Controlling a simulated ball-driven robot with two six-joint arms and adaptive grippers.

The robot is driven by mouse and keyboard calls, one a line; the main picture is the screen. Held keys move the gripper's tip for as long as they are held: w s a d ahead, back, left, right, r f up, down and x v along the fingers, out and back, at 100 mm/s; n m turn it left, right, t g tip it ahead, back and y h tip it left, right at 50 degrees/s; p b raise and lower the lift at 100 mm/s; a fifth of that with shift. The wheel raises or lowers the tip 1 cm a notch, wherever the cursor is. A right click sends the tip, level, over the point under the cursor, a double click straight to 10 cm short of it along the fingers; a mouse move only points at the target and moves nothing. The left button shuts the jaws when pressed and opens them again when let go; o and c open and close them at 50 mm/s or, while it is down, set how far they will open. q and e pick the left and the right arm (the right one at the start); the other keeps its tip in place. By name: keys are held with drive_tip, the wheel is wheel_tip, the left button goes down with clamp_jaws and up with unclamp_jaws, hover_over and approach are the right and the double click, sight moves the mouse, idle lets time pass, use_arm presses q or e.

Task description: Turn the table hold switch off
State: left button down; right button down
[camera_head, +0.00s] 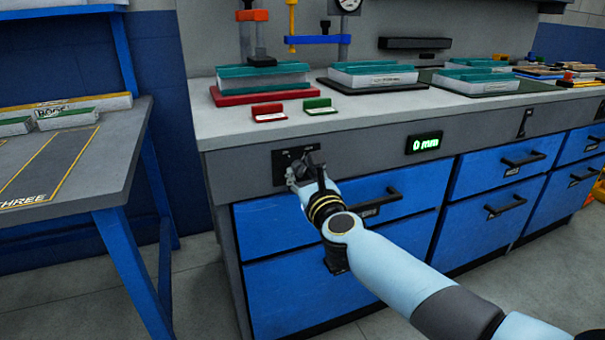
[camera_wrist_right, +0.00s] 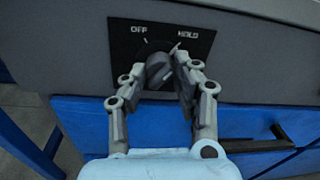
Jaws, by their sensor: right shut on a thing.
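The hold switch is a dark plate (camera_head: 281,163) on the bench's front apron. In the right wrist view the plate (camera_wrist_right: 120,40) reads OFF at left and HOLD at right. Its grey rotary knob (camera_wrist_right: 158,68) leans up and right, with a pale mark on the HOLD side. My right gripper (camera_head: 300,171) is at the plate and hides much of the switch in the head view. In the wrist view its fingers (camera_wrist_right: 158,82) are on either side of the knob, shut on it. My left gripper is not in view.
A green display (camera_head: 424,144) reads 0 mm, right of the switch. Blue drawers with a black handle (camera_head: 370,204) sit below. The bench top (camera_head: 225,122) carries red and green signs and panel stacks. A grey side table (camera_head: 75,165) stands at left.

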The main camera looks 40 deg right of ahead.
drive_tip(key=n, duration=0.3)
drive_tip(key=shift+n, duration=0.4)
drive_tip(key=n, duration=0.3)
drive_tip(key=shift+n+p, duration=0.3)
drive_tip(key=n+t+p, duration=0.1)
drive_tip(key=n, duration=0.5)
drive_tip(key=shift+f+n, duration=0.1)
drive_tip(key=shift+n, duration=0.3)
drive_tip(key=shift+s, duration=0.1)
drive_tip(key=c, duration=1)
unclamp_jaws()
